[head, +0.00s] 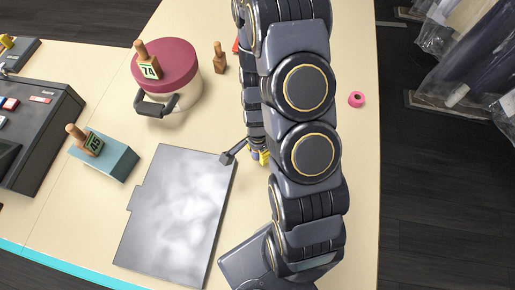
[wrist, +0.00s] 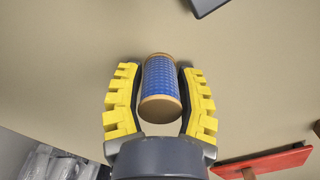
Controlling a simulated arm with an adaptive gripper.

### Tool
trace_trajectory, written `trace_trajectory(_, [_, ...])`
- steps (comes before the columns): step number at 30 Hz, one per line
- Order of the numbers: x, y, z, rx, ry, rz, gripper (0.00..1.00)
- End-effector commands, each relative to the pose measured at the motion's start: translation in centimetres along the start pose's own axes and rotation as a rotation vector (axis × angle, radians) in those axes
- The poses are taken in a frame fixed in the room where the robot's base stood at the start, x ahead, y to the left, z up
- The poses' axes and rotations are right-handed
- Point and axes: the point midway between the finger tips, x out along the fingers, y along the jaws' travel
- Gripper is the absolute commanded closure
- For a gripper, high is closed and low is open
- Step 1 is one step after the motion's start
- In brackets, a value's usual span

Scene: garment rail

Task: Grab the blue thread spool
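The blue thread spool (wrist: 160,78) has blue thread between tan end caps. In the wrist view it sits between the two yellow-backed fingers of my gripper (wrist: 160,72). A narrow gap seems to show on each side of the spool, so my gripper looks open around it, not closed on it. In the head view my gripper (head: 261,156) is low over the cream table, mostly behind my arm. The spool cannot be made out there.
A grey flat panel (head: 175,220) lies left of my gripper. A maroon-lidded pot (head: 170,62), a blue-grey block (head: 117,160) and a dark machine (head: 45,130) stand farther left. A pink roll (head: 356,99) lies near the table's right edge. A red board (wrist: 262,160) shows in the wrist view.

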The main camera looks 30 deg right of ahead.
Motion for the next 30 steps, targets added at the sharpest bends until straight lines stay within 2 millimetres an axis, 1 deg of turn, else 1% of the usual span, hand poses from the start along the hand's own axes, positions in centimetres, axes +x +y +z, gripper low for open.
trace_trajectory(12, [0.0, 0.0, 0.0, 0.0, 0.0, 0.0, 0.92])
trace_trajectory(17, [-0.5, -0.1, -0.1, 0.0, 0.001, -0.002, 0.93])
trace_trajectory(20, [-1.3, -0.1, -0.1, 0.0, 0.001, -0.002, 0.93])
trace_trajectory(23, [-2.5, -0.1, -0.1, -0.001, 0.002, -0.003, 0.93])
trace_trajectory(30, [-6.6, -0.2, -0.1, -0.001, 0.002, -0.003, 0.93])
